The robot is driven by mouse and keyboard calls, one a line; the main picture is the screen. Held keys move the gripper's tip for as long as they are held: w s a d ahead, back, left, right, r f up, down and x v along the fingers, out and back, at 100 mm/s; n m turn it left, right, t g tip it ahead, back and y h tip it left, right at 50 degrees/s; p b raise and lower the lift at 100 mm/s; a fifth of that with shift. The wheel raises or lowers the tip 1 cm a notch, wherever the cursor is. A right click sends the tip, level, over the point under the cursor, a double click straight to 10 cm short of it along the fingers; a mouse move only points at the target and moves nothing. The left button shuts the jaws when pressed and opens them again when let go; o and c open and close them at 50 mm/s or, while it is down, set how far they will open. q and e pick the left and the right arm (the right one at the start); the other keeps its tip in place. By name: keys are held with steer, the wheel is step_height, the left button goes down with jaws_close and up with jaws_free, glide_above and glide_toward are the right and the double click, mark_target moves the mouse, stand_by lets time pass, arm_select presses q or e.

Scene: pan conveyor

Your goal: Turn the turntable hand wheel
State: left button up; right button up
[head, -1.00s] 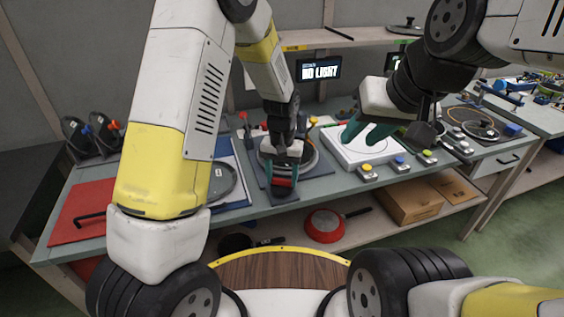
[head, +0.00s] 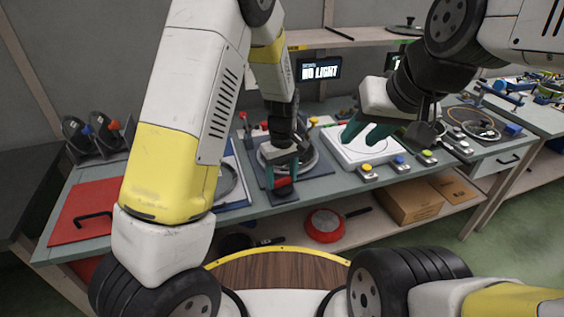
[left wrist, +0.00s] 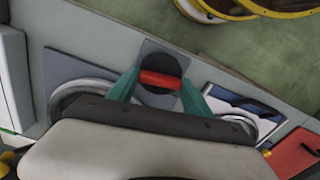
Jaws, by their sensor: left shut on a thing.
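The hand wheel is a dark disc with a red grip bar; its red bar (head: 282,186) shows at the front edge of the bench in the head view. In the left wrist view the dark disc (left wrist: 160,64) and the red bar (left wrist: 160,79) lie between green fingertips. My left gripper (head: 282,182) is shut on the red bar. The round turntable (head: 312,158) lies just behind, partly hidden by my gripper. My right gripper (head: 366,130) is open and empty above a white square panel.
The white panel (head: 345,155) stands right of the turntable, with small coloured button boxes (head: 400,164) at the front edge. A red board (head: 75,215) lies at the left. A red pan (head: 322,226) and cardboard boxes (head: 408,202) sit on the lower shelf. A sign (head: 320,70) reads "NO LIGHT".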

mark_target(282, 179)
stand_by(0.3)
arm_select(q)
steer(key=o, duration=1.4)
steer(key=shift+c, duration=0.2)
step_height(282, 179, up, 7)
steer(key=shift+f, duration=0.1)
steer(key=shift+r, duration=0.5)
